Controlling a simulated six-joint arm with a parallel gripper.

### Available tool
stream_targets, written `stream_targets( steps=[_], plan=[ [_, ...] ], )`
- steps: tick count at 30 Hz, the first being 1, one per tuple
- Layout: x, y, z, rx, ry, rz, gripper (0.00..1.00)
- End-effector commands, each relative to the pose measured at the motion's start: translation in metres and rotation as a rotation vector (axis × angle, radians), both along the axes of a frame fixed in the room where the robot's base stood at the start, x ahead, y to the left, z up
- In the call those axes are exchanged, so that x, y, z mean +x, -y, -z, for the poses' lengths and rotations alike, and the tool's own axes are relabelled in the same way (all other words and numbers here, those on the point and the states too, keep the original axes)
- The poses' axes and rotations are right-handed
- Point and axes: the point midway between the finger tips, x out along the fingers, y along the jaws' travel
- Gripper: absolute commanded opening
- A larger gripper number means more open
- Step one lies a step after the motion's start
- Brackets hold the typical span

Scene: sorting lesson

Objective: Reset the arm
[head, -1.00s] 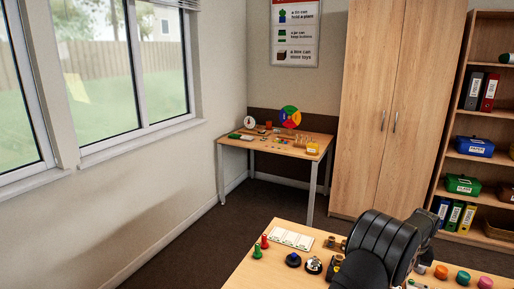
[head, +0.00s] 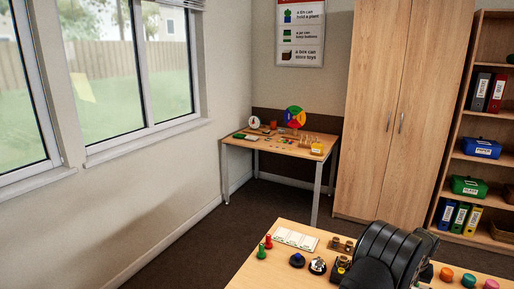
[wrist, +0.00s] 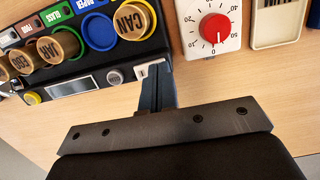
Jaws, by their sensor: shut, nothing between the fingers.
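My arm (head: 390,253) is a dark, rounded shape over the near table in the head view, where my gripper's fingers cannot be seen. In the wrist view my gripper (wrist: 157,72) is shut and empty. Its fingertips are beside the edge of a black sorting panel (wrist: 110,73), above the wooden table (wrist: 215,86). I cannot tell whether they touch anything.
The panel has coloured rings and round labelled pieces, one reading CAN (wrist: 131,20). A white timer (wrist: 213,26) with a red dial and a cream tray (wrist: 275,38) stand to the right. Pegs (head: 265,246) and knobs (head: 297,260) stand on the near table.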

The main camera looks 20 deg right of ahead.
Motion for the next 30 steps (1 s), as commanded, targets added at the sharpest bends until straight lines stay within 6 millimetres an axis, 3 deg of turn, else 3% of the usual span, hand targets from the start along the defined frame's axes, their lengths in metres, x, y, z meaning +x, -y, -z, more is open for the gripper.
stream_targets(
  steps=[14,19,27,30],
  plan=[
    [0.0,0.0,-0.002,-0.001,0.001,0.0,0.0],
    [0.0,0.001,-0.02,-0.003,0.001,0.0,0.0],
    [0.0,0.0,-0.069,-0.001,0.0,0.0,0.0],
    [0.0,-0.001,-0.04,0.004,-0.002,0.0,0.0]
  ],
)
